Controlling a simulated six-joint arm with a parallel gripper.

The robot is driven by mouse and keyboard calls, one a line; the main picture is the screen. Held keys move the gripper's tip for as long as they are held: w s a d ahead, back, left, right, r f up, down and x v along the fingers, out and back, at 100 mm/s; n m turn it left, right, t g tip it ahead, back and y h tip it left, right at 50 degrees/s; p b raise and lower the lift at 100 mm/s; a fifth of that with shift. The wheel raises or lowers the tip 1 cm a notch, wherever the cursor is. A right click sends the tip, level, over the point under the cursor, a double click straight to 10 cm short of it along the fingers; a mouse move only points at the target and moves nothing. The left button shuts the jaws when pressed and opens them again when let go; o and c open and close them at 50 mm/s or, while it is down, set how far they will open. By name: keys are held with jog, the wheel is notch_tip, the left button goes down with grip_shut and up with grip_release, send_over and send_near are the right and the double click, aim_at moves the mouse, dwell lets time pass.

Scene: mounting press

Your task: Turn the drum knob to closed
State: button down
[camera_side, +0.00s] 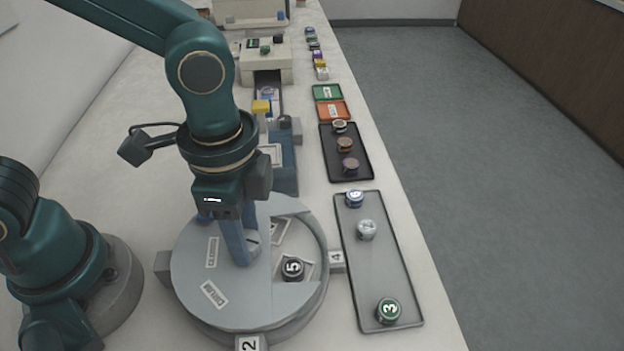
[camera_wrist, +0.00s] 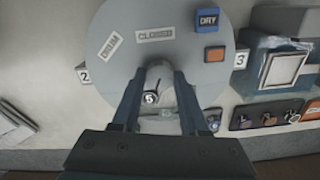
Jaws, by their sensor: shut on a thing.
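The drum (camera_side: 190,275) is a round grey unit with a flat lid. An open sector of the lid shows a black puck marked 5 (camera_side: 293,268) inside, and it also shows in the wrist view (camera_wrist: 150,98). The grey drum knob (camera_side: 252,238) is at the lid's middle, partly hidden by my fingers; it also shows in the wrist view (camera_wrist: 160,75). My gripper (camera_side: 240,258) points down, its blue fingers shut on the knob. In the wrist view a CLOSED label (camera_wrist: 155,35) and a DRUM label (camera_wrist: 110,45) lie on the lid.
A grey tray (camera_side: 400,275) with several pucks stands right of the drum, with a black tray (camera_side: 357,172) behind it. Number blocks 2 (camera_side: 249,343) and 4 (camera_side: 336,258) sit at the drum's rim. A blue-grey machine (camera_side: 285,170) stands behind the drum.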

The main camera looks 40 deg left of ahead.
jog(key=shift+m, duration=14.2)
jog(key=shift+s+m, duration=0.1)
jog(key=shift+m, duration=0.4)
